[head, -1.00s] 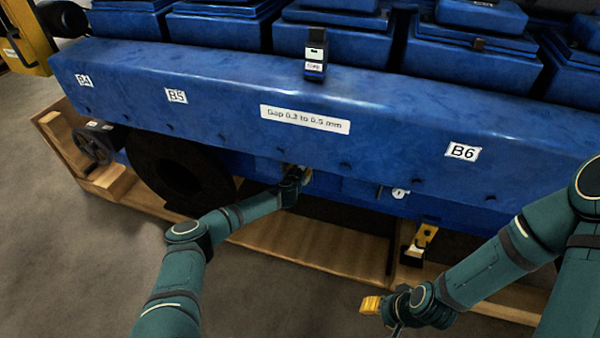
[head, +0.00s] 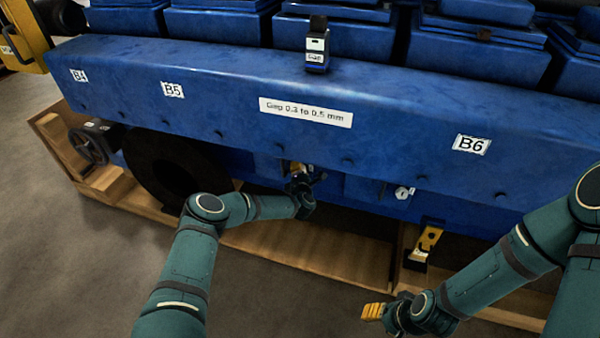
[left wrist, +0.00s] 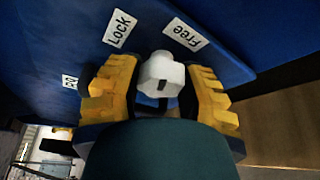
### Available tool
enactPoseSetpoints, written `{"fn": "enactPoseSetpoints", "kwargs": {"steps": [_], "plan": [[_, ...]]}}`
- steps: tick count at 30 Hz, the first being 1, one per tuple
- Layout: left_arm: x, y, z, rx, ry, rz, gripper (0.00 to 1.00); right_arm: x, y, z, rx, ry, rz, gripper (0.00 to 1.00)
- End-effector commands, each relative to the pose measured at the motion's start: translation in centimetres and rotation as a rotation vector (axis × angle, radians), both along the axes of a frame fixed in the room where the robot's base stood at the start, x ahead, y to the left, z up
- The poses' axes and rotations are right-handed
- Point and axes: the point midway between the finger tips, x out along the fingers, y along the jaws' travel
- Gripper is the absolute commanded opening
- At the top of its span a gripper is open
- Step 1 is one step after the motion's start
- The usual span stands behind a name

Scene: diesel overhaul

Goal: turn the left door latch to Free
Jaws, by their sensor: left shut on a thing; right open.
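The left door latch is a white knob (left wrist: 162,72) on a blue panel in the left wrist view. A "Lock" label (left wrist: 119,28) lies to its upper left and a "Free" label (left wrist: 182,34) to its upper right. My left gripper (left wrist: 164,92) has its yellow fingers on either side of the knob and is shut on it. In the head view my left gripper (head: 298,170) is at the blue engine's lower side, where the latch is hidden. I cannot tell which label the latch points to. My right gripper (head: 374,311) is open and empty, low in front of the engine.
The blue engine's ledge (head: 400,135) overhangs the latch area. A small white round fitting (head: 402,192) sits to the right on the lower side. A yellow bracket (head: 428,240) stands by the wooden pallet (head: 310,250). A handwheel (head: 88,147) is at the left. Bare floor lies in front.

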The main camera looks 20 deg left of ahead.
Motion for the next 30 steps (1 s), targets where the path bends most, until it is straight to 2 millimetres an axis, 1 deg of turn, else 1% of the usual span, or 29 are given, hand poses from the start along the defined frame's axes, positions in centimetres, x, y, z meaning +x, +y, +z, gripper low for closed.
{"fn": "enactPoseSetpoints", "kwargs": {"steps": [1, 6, 15, 21, 30], "plan": [[0.14, -0.04, 0.25, 0.048, -0.006, 0.0, 0.03, 0.01, 0.0, -0.01, 0.0, 0.0, 0.0, 0.47], [0.14, 0.03, 0.28, 0.193, -0.011, 0.0, 0.03, 0.01, 0.0, -0.01, 0.0, 0.0, 0.0, 0.47], [0.13, 0.04, 0.31, 0.376, -0.017, 0.001, 0.03, 0.0, 0.0, 0.0, 0.0, 0.0, 0.0, 0.47], [0.13, 0.1, 0.35, 0.439, -0.02, 0.002, 0.03, 0.0, 0.0, 0.0, 0.0, 0.0, 0.0, 0.47], [0.14, 0.11, 0.38, 0.464, -0.02, 0.002, 0.03, -0.01, 0.0, 0.0, 0.0, 0.0, 0.0, 0.47]]}}
